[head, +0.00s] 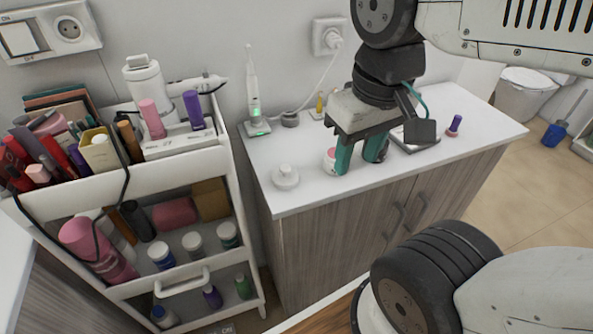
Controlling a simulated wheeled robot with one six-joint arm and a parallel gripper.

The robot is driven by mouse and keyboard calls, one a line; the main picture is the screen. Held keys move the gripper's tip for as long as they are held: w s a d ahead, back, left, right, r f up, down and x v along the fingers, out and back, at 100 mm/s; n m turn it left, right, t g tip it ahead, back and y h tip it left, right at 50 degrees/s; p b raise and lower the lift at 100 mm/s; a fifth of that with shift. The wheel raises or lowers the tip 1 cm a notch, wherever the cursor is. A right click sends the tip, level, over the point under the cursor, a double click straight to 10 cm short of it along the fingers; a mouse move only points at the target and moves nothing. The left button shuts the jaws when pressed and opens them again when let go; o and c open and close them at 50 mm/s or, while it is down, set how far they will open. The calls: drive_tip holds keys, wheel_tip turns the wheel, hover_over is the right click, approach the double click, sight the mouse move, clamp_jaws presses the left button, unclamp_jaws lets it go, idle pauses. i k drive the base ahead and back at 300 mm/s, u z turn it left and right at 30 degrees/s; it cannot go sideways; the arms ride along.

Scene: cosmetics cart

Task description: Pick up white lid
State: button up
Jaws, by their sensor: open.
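A small round white lid-like object (286,178) with a raised knob lies on the white countertop (300,204), near its front left edge. My gripper (358,161) is to the right of it, pointing down low over the countertop. Its two green fingers are apart, and I see nothing held between them. A pink and white round item (329,159) is right beside the left finger and partly hidden by it. I cannot tell whether the finger touches it.
An electric toothbrush (252,88) stands on a charger at the back left. A flat tray (414,138) and a purple bottle (454,126) are right of my gripper. A full cosmetics cart (172,182) stands left. The countertop's front strip is clear.

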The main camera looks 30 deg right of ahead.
sight(284, 177)
drive_tip(key=u, duration=2.35)
drive_tip(key=k, duration=0.4)
drive_tip(key=z, duration=2.55)
